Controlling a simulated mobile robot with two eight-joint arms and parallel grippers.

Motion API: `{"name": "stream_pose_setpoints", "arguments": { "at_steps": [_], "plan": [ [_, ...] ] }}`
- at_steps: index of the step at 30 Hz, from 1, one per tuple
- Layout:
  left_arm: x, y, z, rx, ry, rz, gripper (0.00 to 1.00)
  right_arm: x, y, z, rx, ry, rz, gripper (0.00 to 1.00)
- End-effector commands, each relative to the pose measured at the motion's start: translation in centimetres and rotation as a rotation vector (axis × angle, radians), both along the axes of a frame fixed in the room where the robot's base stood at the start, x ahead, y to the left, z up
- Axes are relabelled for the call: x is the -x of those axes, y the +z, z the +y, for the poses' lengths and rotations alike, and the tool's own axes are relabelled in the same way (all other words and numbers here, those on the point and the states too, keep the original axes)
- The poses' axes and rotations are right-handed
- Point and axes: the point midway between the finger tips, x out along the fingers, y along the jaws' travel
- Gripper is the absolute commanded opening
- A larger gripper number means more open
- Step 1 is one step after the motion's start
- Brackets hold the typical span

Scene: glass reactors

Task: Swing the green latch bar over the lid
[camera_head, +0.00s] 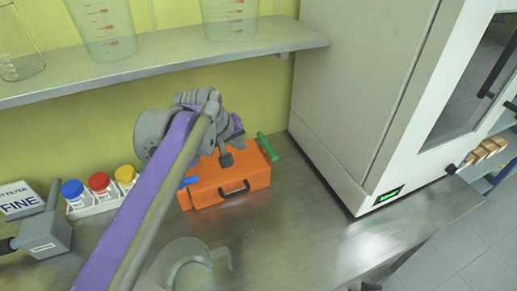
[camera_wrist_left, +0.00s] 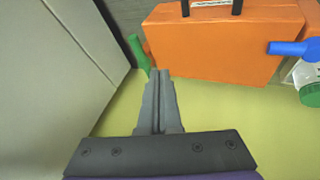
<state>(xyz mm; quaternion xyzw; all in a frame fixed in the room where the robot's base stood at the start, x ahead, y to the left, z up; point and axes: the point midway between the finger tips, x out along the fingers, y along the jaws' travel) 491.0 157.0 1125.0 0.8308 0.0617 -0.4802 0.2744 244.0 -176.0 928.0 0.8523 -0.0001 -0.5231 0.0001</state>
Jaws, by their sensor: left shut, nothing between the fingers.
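The orange case (camera_head: 228,187) with a black handle (camera_head: 234,187) stands on the bench. The green latch bar (camera_head: 267,146) is at its right end, angled outward, away from the lid's top. A blue bar (camera_head: 188,181) is at the left end. My left gripper (camera_head: 225,158) is shut and empty, above the case's rear part. In the wrist view the shut fingers (camera_wrist_left: 160,75) reach close to one end of the green bar (camera_wrist_left: 138,52), beside the orange case (camera_wrist_left: 215,48); I cannot tell if they touch. The blue bar (camera_wrist_left: 293,48) shows at that view's right. My right gripper is not in view.
A large white cabinet (camera_head: 360,90) stands close to the right of the green bar. A shelf (camera_head: 165,72) with beakers hangs above. A rack of capped bottles (camera_head: 100,190) stands left, and a clear glass vessel (camera_head: 185,265) in front. The bench right of it is clear.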

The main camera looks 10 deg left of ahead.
Motion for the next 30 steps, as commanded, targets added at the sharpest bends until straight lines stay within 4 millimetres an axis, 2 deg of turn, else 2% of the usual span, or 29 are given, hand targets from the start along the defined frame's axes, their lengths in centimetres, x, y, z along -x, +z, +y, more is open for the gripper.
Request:
{"name": "stream_pose_setpoints", "arguments": {
  "at_steps": [8,13,17,27,30],
  "plan": [
    [0.0,0.0,0.0,0.0,0.0,0.0,0.0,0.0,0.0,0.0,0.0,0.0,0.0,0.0],
    [-0.6,-0.9,-0.2,0.0,-0.001,0.001,0.0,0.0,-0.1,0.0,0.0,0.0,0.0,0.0],
    [-1.7,-2.7,-0.6,0.0,-0.002,0.0,0.0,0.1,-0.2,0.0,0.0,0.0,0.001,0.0],
    [-5.5,-8.7,-1.7,-0.001,-0.002,0.001,0.0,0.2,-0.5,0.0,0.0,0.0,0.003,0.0],
    [-6.4,-8.7,-3.3,0.0,-0.005,-0.001,0.0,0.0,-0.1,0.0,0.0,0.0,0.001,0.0]
  ]
}}
